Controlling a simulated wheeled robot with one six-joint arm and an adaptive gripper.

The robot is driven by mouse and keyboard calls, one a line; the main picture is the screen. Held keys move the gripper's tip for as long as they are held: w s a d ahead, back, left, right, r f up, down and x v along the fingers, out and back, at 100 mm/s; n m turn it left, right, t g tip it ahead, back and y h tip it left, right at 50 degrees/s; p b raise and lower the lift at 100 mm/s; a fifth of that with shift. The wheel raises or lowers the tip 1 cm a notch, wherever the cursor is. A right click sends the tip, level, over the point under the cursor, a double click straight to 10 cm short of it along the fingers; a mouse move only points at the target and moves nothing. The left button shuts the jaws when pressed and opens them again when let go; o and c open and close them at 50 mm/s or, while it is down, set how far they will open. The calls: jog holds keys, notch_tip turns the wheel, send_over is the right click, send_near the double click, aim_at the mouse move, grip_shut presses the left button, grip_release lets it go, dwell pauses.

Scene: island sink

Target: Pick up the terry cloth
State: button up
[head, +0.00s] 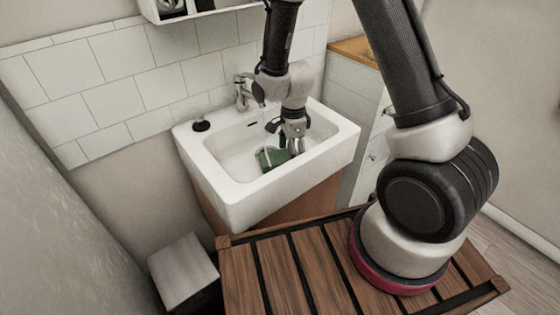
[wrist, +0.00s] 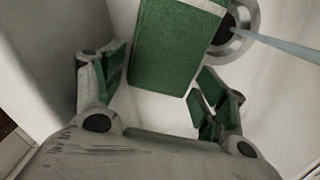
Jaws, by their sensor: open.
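The terry cloth looks like a green block-shaped piece with a pale edge. It lies in the basin of the white sink (head: 219,172), and in the head view the green cloth (head: 268,159) shows just left of my gripper (head: 292,146). In the wrist view the cloth (wrist: 175,45) extends from the top edge down toward the space between the fingers. My gripper (wrist: 165,80) is open, with green-padded fingers on either side of the cloth's near end. I cannot tell whether the fingers touch it.
A chrome faucet (head: 242,92) stands at the sink's back, and a thin stream of water (wrist: 285,45) runs toward the drain (wrist: 236,28) beside the cloth. The basin walls surround my gripper. A black round item (head: 201,125) sits on the sink's left rim.

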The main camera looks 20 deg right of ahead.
jog(key=shift+f, duration=0.75)
jog(key=c, duration=0.7)
jog(key=shift+r, duration=0.1)
jog(key=shift+c, duration=0.2)
